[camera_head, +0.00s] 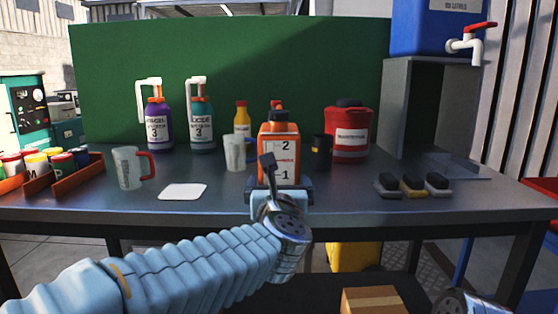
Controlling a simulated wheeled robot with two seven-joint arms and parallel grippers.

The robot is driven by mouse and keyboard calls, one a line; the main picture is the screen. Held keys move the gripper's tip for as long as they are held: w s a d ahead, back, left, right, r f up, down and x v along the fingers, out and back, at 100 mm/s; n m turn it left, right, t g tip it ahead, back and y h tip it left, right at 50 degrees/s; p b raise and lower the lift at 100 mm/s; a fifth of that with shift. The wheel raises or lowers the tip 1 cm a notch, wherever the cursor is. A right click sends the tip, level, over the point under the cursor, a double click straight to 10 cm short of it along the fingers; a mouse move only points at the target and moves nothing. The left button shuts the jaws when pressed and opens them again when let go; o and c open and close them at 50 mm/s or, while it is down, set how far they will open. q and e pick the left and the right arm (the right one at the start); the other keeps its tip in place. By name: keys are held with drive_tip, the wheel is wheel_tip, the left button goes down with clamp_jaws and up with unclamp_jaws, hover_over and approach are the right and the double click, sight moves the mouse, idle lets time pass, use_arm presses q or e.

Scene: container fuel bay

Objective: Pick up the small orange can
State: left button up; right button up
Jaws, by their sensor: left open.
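The small orange can (281,138) stands upright on the grey workbench (340,190), near its middle. My left gripper (281,188) is open and directly in front of the can's lower part. The gripper and a dark upright part on my wrist hide some of the can's lower front. Whether the fingers reach around the can or stop short of it cannot be told. At the lower right only a rounded piece of my right arm shows; its gripper is out of view.
A measuring jug (236,153) stands close left of the can, a dark mug (321,151) and red canister (349,134) close right. A yellow bottle (242,119) and pump bottles (158,122) stand behind left.

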use_arm(q)
drive_tip(key=w, duration=0.4)
drive_tip(key=shift+w+f+p, duration=0.25)
drive_tip(key=shift+w+p, duration=0.1)
drive_tip(key=shift+p, duration=0.05)
drive_tip(key=c, duration=1.1)
drive_tip(key=shift+r, duration=0.1)
